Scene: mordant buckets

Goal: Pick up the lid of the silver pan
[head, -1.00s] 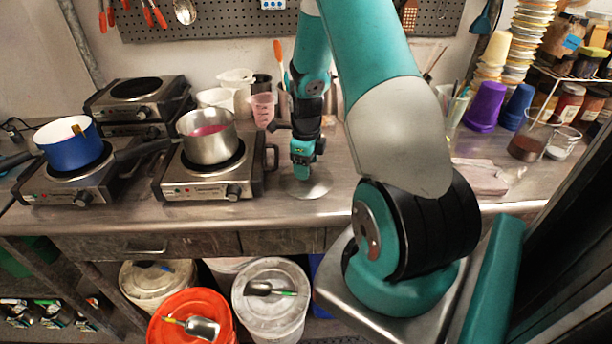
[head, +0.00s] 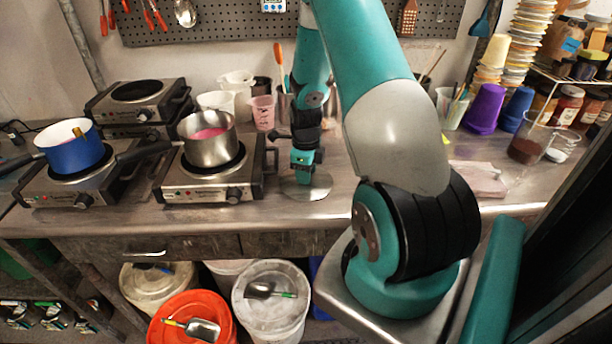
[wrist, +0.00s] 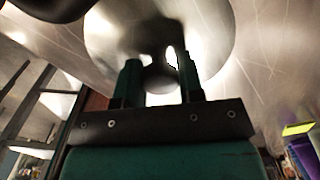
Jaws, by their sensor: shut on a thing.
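The silver pan (head: 210,150) stands uncovered on the front right hot plate, with pink liquid inside and its dark handle pointing left. Its lid (head: 318,188), a round shiny metal disc, is at the counter to the right of that hot plate. My gripper (head: 302,172) is over the lid, pointing down. In the wrist view the two fingers of my gripper (wrist: 158,80) are at the knob in the middle of the lid (wrist: 210,35), shut on it. I cannot tell whether the lid touches the counter.
A blue pan (head: 75,150) sits on the left hot plate. Behind my gripper stand a pink measuring cup (head: 262,113) and white jugs (head: 237,85). Purple and blue cups (head: 485,107) stand at the right. Buckets (head: 270,305) are below the counter.

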